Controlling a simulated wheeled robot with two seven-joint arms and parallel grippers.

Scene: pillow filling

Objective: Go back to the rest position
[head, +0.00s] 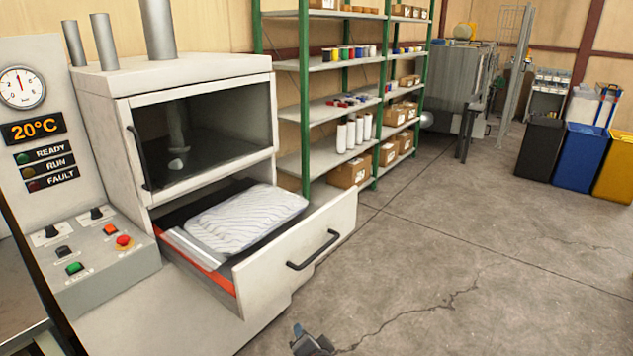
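A white quilted pillow (245,218) lies in the pulled-out drawer (298,255) of the white machine (185,85). A clear strip shows along the pillow's left edge. One of my grippers (303,335) shows only in part at the bottom edge, in front of the drawer and apart from it. It seems to come in from the lower right, so I take it as my right one. Its fingers are too small and cut off to tell open from shut, and I see nothing held in it. My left gripper is out of view.
The control panel (97,259) with buttons stands left of the drawer. Green-framed shelves (310,112) with spools and boxes stand behind. Black (538,148), blue (580,155) and yellow (615,168) bins stand at the right. The concrete floor (470,260) right of the drawer is clear.

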